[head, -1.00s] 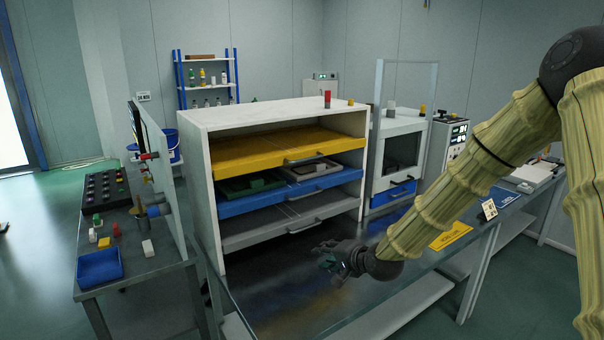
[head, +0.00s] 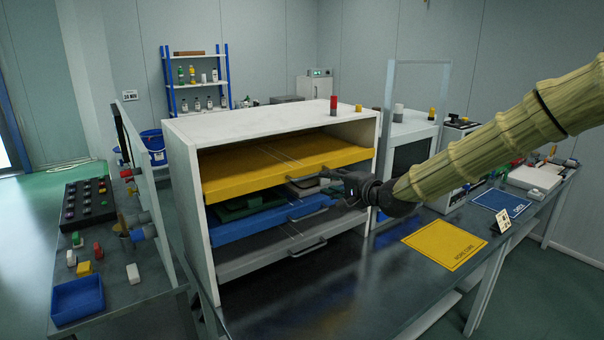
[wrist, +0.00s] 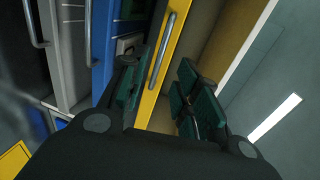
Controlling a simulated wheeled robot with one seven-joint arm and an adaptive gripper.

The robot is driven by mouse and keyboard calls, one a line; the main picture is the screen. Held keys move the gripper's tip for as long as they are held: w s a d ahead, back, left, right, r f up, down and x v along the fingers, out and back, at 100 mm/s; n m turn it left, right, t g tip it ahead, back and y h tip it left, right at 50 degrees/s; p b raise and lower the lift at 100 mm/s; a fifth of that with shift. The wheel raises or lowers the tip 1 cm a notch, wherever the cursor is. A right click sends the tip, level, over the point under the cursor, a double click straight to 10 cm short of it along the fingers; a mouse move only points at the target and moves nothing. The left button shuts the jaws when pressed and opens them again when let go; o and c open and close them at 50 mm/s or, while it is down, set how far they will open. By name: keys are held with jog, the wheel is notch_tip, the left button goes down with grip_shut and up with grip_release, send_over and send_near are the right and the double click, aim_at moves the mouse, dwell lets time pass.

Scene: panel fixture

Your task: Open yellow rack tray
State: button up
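The yellow rack tray (head: 260,172) is the top tray in a white rack (head: 180,190), its front near the rack opening. Its metal handle (head: 308,178) is at the right part of its front. My gripper (head: 332,179) is at the right end of this handle. In the wrist view, my gripper (wrist: 157,78) is open, with green-padded fingers apart. The yellow tray (wrist: 188,45) and its handle (wrist: 162,50) show ahead, in the gap between the fingers. I cannot tell whether a finger touches the handle.
A blue tray (head: 240,229) and a grey tray (head: 260,257) sit below, each with a handle. A red-topped cylinder (head: 333,105) stands on the rack. A yellow mat (head: 443,245) lies on the bench at right. The bench before the rack is clear.

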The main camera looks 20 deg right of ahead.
aim_at(309, 177)
jog(key=p+x, duration=0.1)
jog(key=x, duration=0.4)
jog(key=shift+w+a+p, duration=0.25)
jog(key=shift+a+p, duration=0.1)
jog(key=shift+a, duration=0.15)
jog(key=shift+p+x, duration=0.85)
jog(key=shift+x, duration=1.65)
grip_shut()
